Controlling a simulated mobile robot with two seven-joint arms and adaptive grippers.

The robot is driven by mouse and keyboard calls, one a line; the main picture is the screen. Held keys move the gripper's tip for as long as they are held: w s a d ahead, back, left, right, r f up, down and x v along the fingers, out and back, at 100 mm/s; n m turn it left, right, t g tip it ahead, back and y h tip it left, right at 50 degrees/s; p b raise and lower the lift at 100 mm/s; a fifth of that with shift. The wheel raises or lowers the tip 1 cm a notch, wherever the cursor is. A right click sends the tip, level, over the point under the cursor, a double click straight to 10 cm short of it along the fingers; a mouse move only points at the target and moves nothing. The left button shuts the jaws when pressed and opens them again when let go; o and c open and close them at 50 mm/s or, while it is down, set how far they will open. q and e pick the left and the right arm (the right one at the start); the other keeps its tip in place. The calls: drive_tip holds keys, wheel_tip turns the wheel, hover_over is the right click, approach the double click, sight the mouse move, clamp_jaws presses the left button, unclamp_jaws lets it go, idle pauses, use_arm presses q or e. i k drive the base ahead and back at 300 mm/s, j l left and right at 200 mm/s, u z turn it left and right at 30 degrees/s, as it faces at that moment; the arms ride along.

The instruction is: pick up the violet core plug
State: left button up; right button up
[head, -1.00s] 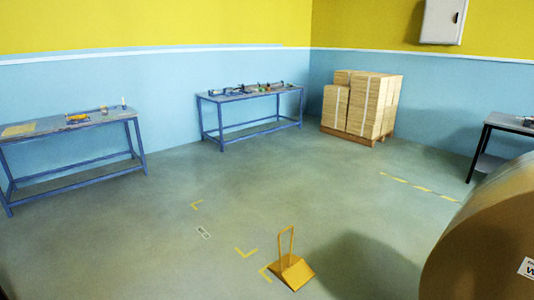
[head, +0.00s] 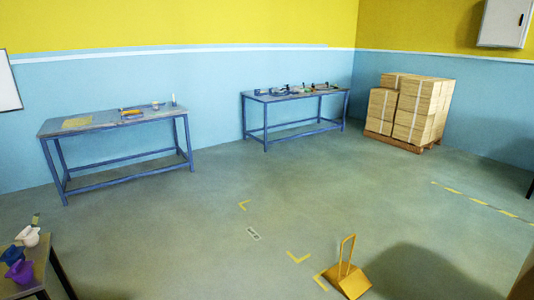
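A violet piece (head: 18,272), which looks like the violet core plug, sits near the edge of a table (head: 35,278) at the lower left of the head view. A dark blue piece (head: 12,254) and a white piece (head: 28,236) of similar shape stand just behind it. Neither of my grippers is in view.
A yellow wedge with an upright handle (head: 349,280) stands on the floor at the lower right. Two blue workbenches (head: 90,128) (head: 290,96) stand by the wall. Stacked boxes (head: 415,105) sit on a pallet. The middle floor is clear.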

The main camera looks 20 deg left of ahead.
sight(21, 272)
drive_tip(key=j+u, duration=0.1)
drive_tip(key=j, duration=0.45)
drive_tip(key=j+u, duration=0.15)
drive_tip(key=j, duration=0.4)
drive_tip(key=i+j+u, duration=0.1)
drive_tip(key=j, duration=0.45)
drive_tip(key=i+j+u, duration=0.15)
drive_tip(key=j, duration=0.4)
drive_tip(key=k, duration=0.05)
